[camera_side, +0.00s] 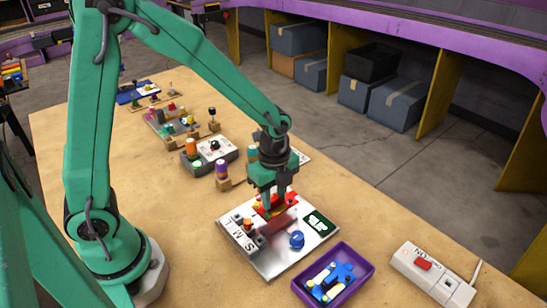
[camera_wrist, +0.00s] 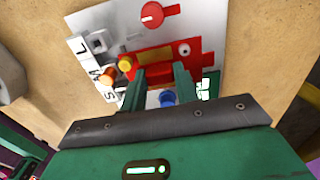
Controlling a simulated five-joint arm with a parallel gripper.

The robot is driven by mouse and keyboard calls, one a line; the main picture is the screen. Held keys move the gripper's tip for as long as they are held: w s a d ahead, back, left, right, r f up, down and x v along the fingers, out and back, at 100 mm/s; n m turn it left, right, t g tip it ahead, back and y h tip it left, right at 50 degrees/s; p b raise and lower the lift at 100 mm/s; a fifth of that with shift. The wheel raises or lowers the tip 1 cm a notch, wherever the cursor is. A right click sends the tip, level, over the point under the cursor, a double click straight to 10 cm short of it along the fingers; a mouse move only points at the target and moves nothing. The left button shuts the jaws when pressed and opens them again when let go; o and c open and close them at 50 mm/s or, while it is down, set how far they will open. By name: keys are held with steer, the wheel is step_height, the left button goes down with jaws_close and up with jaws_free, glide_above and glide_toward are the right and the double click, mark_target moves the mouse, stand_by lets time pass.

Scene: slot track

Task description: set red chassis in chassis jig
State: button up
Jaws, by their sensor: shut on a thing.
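The red chassis (camera_side: 266,211) is between the fingers of my gripper (camera_side: 275,203), at the rear of a silver board (camera_side: 268,267). In the wrist view the fingers (camera_wrist: 160,76) are closed on the red chassis (camera_wrist: 150,60), and a yellow round part (camera_wrist: 125,63) shows at its left end. The board is marked with the letters L, M and S. I cannot tell which part of it is the chassis jig, nor whether the chassis touches it; the fingers hide part of this area.
A blue knob (camera_side: 297,239) and an orange peg (camera_side: 247,224) stand on the board. A purple tray (camera_side: 345,291) with blue and white parts lies in front, with a white switch box (camera_side: 432,274) to its right. Several fixtures with pegs line the table behind.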

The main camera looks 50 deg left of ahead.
mark_target(274, 207)
steer(key=shift+f, duration=1.2)
steer(key=shift+f, duration=0.95)
stand_by(1.9)
steer(key=o, duration=1.1)
steer(key=shift+r, duration=0.1)
steer(key=shift+r, duration=3.8)
steer(key=shift+r, duration=0.1)
